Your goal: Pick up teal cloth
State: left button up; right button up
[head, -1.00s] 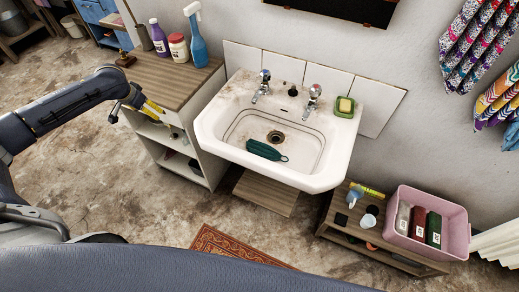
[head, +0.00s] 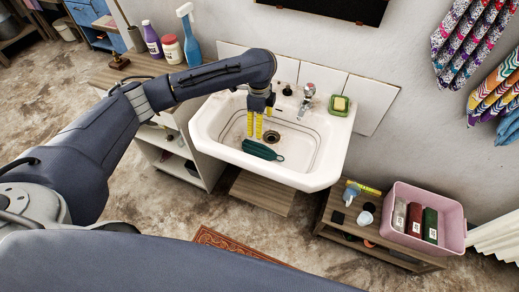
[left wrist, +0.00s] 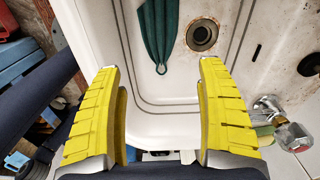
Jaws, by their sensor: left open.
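The teal cloth (head: 262,149) lies folded in the bottom of the white sink (head: 319,178), with a small loop at its right end. In the left wrist view the cloth (left wrist: 160,33) hangs into the top of the picture, its loop end pointing toward me, beside the drain. My left gripper (head: 258,137) has yellow fingers and is over the sink basin, above and just behind the cloth. In the left wrist view its fingers (left wrist: 163,62) are wide apart with nothing between them. My right gripper is not in view.
Two taps stand on the sink's back edge; one tap (head: 307,100) shows clearly. A yellow-green sponge (head: 340,103) sits in a green dish beside it. Bottles, including a blue spray bottle (head: 190,45), stand on the left cabinet. A pink bin (head: 455,232) is at lower right.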

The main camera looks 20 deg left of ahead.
aim_at(263, 150)
pick_arm(q)
jog(key=shift+m, duration=0.3)
jog(key=f, duration=1.1)
jog(key=d+f, duration=0.1)
jog(key=f, duration=0.5)
jog(key=c, duration=0.8)
jog(key=shift+c, duration=0.4)
